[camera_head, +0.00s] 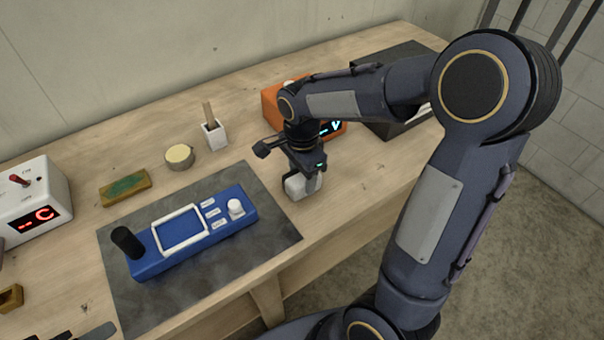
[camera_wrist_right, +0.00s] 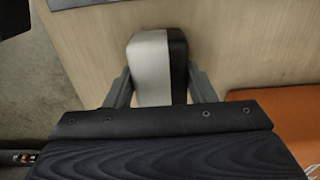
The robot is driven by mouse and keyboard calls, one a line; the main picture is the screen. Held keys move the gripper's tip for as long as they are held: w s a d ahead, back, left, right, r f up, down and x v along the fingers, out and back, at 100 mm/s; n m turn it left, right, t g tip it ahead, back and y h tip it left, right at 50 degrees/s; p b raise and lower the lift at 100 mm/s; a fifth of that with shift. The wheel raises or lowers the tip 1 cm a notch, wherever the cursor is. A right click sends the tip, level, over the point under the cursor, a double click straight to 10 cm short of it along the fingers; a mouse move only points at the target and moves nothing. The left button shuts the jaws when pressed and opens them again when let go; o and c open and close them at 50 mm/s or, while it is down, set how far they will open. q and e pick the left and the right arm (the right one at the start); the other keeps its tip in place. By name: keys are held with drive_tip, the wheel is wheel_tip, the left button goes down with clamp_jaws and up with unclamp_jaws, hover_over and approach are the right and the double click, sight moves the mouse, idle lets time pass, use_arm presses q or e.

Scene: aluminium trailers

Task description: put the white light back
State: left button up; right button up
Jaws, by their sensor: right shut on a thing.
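My right gripper (camera_head: 305,178) points down near the front edge of the table, just right of the grey mat. It is shut on a small white block with a black side (camera_head: 296,187). In the right wrist view the block (camera_wrist_right: 149,68) sits between the two fingers of my right gripper (camera_wrist_right: 161,88), its pale half left and its black half right. I cannot tell whether it touches the table. I cannot tell for sure that this block is the white light.
A blue device (camera_head: 152,267) with a white frame, white knob and black cylinder lies on the grey mat (camera_head: 272,243). An orange box (camera_head: 270,98) and a dark case (camera_head: 385,126) stand behind my right arm. A white box (camera_head: 50,190) with red digits stands left.

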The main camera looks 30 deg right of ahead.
drive_tip(key=shift+f, duration=0.1)
drive_tip(key=o, duration=1.1)
wheel_tip(320, 180, up, 12)
drive_tip(key=s+a+f+n+t+y, duration=0.1)
drive_tip(key=s+n+t, duration=0.1)
drive_tip(key=s+n, duration=0.3)
drive_tip(key=s+a+f+n+t+y, duration=0.1)
drive_tip(key=s+f+n, duration=0.1)
drive_tip(key=s+n, duration=0.3)
drive_tip(key=s+a+f+n+t+y, duration=0.1)
drive_tip(key=s+a+n+t, duration=0.1)
drive_tip(key=s+n, duration=0.3)
drive_tip(key=shift+s+a+f+t+y+p, duration=0.15)
drive_tip(key=shift+s+t+y+p, duration=0.2)
drive_tip(key=shift+s, duration=0.65)
